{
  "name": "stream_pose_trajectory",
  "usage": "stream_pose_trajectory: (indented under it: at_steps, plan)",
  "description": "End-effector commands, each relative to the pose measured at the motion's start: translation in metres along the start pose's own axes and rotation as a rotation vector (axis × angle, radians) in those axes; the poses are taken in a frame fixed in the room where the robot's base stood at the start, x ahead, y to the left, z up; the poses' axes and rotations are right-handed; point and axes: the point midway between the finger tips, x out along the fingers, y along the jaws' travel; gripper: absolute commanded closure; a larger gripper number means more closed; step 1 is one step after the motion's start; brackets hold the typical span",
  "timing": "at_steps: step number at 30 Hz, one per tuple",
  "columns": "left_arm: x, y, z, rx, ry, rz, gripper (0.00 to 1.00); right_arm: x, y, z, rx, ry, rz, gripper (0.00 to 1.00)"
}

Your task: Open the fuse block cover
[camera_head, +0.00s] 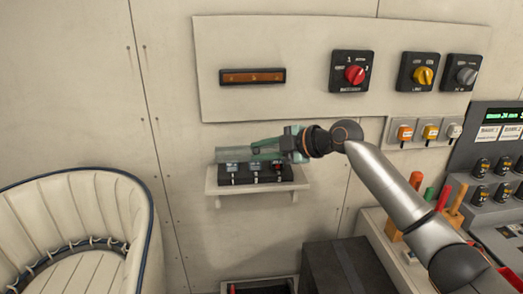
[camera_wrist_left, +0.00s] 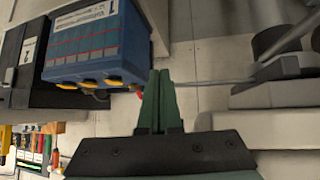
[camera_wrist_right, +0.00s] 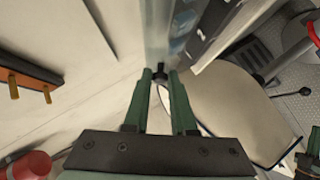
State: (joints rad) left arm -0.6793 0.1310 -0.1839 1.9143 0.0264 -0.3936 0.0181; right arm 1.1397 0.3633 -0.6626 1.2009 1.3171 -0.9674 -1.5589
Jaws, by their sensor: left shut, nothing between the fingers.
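The fuse block (camera_head: 255,179) is a dark block with several light labels on a small wall shelf in the head view. Its clear, greenish cover (camera_head: 232,153) shows above the block; how far it is tilted is hard to tell. My right gripper (camera_head: 256,147) reaches in from the right along the cover. In the right wrist view its fingertips (camera_wrist_right: 160,75) stand on both sides of a small dark knob at the end of the clear cover (camera_wrist_right: 160,32), and appear closed on it. My left gripper (camera_wrist_left: 161,75) is shut and empty, outside the head view.
A wall panel with a red rotary switch (camera_head: 354,74) is above the shelf (camera_head: 258,189). A cream seat (camera_head: 75,230) stands at left. A blue battery (camera_wrist_left: 98,45) with yellow caps is close beside my left fingers. A grey box (camera_head: 345,268) is below.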

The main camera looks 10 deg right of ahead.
Motion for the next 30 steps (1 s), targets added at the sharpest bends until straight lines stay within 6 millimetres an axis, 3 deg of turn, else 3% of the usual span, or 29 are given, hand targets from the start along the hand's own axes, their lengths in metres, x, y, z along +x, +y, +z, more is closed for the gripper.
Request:
stream_pose_trajectory:
  at_steps: [1,8,17,23,30]
  plan:
    - [0.000,0.000,0.000,0.000,0.000,0.000,1.00,0.000,0.001,-0.001,-0.001,0.001,0.002,0.71]
    - [0.000,0.000,0.000,0.001,0.000,0.000,1.00,0.000,0.000,0.000,-0.001,0.000,0.001,0.46]
    - [0.001,0.000,0.001,0.001,0.000,0.000,1.00,-0.003,0.000,0.000,-0.001,0.000,0.001,0.46]
    - [0.007,-0.001,0.007,0.001,0.000,0.000,1.00,-0.028,-0.002,0.002,-0.004,-0.002,0.002,0.46]
    - [0.016,-0.001,0.017,0.001,0.000,0.000,1.00,-0.083,-0.002,0.002,-0.003,-0.002,0.002,0.46]
